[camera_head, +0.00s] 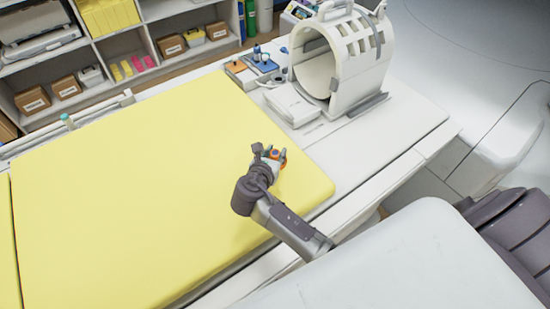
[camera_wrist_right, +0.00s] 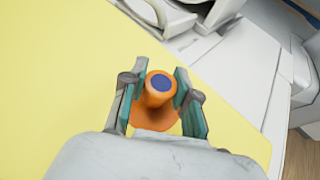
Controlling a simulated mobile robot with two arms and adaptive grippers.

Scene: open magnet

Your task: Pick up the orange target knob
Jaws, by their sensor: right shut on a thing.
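The orange target knob (camera_wrist_right: 158,92) has a blue round top and a wider orange base. In the head view the knob (camera_head: 282,159) shows as a small orange patch at my right gripper, over the right part of the yellow pad (camera_head: 150,180). My right gripper (camera_head: 275,154) is shut on the knob. In the right wrist view its two fingers (camera_wrist_right: 160,88) stand on either side of the knob's stem. I cannot tell whether the base touches the pad. The left gripper is not in view.
A white ring-shaped coil (camera_head: 340,60) stands on the white table beyond the pad. Small orange and blue blocks (camera_head: 262,64) lie left of it. Shelves with boxes (camera_head: 110,50) stand at the back left. The yellow pad is otherwise clear.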

